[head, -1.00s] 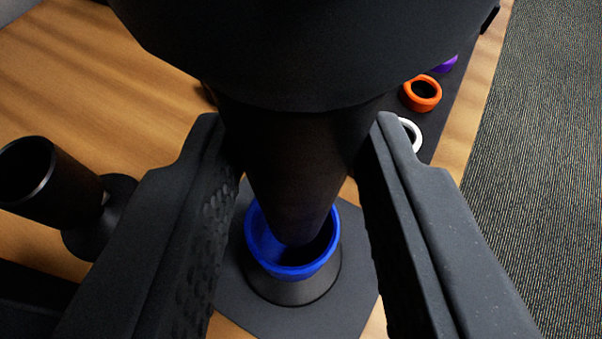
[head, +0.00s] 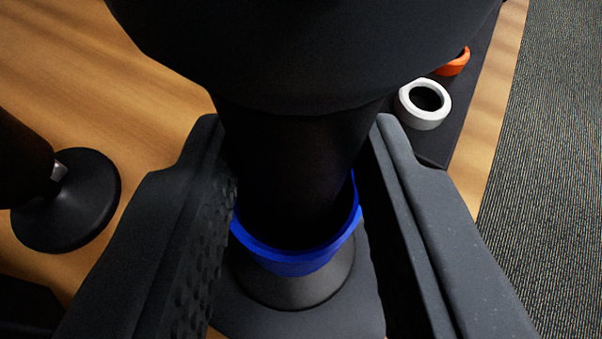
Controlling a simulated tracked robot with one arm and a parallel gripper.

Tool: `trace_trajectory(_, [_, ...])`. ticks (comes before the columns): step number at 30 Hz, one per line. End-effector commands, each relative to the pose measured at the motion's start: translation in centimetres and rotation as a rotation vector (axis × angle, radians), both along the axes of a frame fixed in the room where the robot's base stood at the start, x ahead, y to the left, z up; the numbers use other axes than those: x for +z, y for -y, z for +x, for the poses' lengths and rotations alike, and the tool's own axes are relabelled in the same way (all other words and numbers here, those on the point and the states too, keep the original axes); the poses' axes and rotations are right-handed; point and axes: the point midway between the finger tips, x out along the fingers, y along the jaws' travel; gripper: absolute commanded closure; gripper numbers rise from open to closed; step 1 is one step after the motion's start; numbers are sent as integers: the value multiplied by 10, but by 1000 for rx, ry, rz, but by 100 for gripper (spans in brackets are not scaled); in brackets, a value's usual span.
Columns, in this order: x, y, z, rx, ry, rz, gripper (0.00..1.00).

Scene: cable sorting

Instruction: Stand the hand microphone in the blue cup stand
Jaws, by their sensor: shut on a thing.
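The hand microphone (head: 290,150) is black, with a wide head at the top of the view and a tapering handle pointing down. My gripper (head: 300,200) is shut on its handle, one finger on each side. The blue cup stand (head: 290,262) has a blue rim and a dark round base, and stands just below and between my fingers. The handle's lower end is inside the blue rim as seen from here. The tip is hidden, so I cannot tell whether it touches the cup's bottom.
A black stand with a round base (head: 72,205) is on the wooden table at the left. A white ring (head: 423,104) and an orange ring (head: 455,62) lie on a dark mat at the upper right. Carpet (head: 550,160) lies beyond the table's right edge.

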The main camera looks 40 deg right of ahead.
Motion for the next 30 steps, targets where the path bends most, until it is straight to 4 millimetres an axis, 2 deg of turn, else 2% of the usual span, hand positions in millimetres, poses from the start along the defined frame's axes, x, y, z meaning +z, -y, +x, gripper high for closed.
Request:
trace_trajectory(7, [1,0,0,1,2,-1,100])
trace_trajectory(8, [1,0,0,1,2,-1,62])
trace_trajectory(9, [0,0,0,1,2,-1,51])
trace_trajectory(10, [0,0,0,1,2,-1,45])
trace_trajectory(22, [3,-4,-4,1,0,-1,45])
trace_trajectory(30, [19,-24,-29,1,1,-2,45])
